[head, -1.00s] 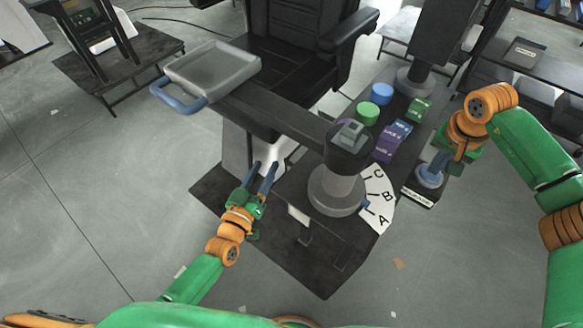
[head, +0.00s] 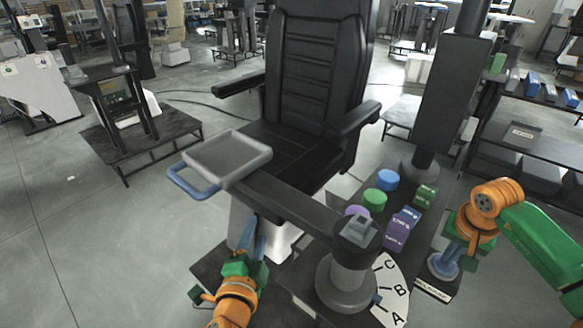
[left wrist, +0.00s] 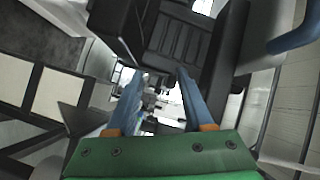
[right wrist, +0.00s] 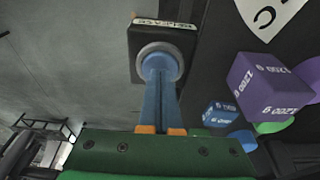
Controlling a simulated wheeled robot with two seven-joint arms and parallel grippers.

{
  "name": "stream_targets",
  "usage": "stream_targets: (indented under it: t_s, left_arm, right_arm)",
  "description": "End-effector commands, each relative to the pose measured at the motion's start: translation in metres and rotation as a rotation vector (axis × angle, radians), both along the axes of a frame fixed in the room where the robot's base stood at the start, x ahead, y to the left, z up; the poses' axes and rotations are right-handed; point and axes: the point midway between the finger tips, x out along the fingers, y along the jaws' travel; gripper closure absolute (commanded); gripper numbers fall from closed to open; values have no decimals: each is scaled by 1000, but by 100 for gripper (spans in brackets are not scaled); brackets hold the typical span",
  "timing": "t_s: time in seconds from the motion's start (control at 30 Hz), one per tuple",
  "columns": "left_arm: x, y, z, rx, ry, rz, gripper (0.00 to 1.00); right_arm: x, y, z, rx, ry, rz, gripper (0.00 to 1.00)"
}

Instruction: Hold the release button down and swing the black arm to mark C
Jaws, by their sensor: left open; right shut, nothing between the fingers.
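The black arm (head: 295,205) runs from the grey post (head: 345,285) at lower right to a grey tray (head: 228,158) with a blue handle (head: 192,183) at upper left. A white scale with mark C (head: 390,265), B and A fans out beside the post; a small blue pointer (head: 376,299) sits near B, on the A side. My left gripper (head: 254,238) is open and empty, below the black arm and apart from the handle.
A black seat (head: 318,70) stands behind the arm.

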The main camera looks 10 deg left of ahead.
Motion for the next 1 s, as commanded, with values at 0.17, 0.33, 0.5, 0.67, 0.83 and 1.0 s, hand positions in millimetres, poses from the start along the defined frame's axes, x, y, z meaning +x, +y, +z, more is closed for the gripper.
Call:
stream_targets:
  t_s: [0.17, 0.33, 0.5, 0.67, 0.83, 1.0]
  left_arm:
    - [-40, 49, 70, 217, -97, 375, 48]
    - [-69, 76, 98, 248, -133, 569, 48]
    - [-47, 98, 104, 254, -143, 591, 48]
    - [-12, 124, 107, 254, -142, 591, 48]
    - [14, 143, 108, 254, -137, 588, 48]
    - [23, 149, 108, 250, -137, 586, 48]
  right_arm:
    - [0, -1, -1, -2, 1, 0, 100]
    - [0, -1, -1, -2, 1, 0, 100]
    - [0, -1, -1, -3, 2, -1, 100]
    - [0, -1, -1, -3, 2, -1, 100]
    - [0, -1, -1, -2, 1, 0, 100]
    - [0, 0, 0, -2, 1, 0, 100]
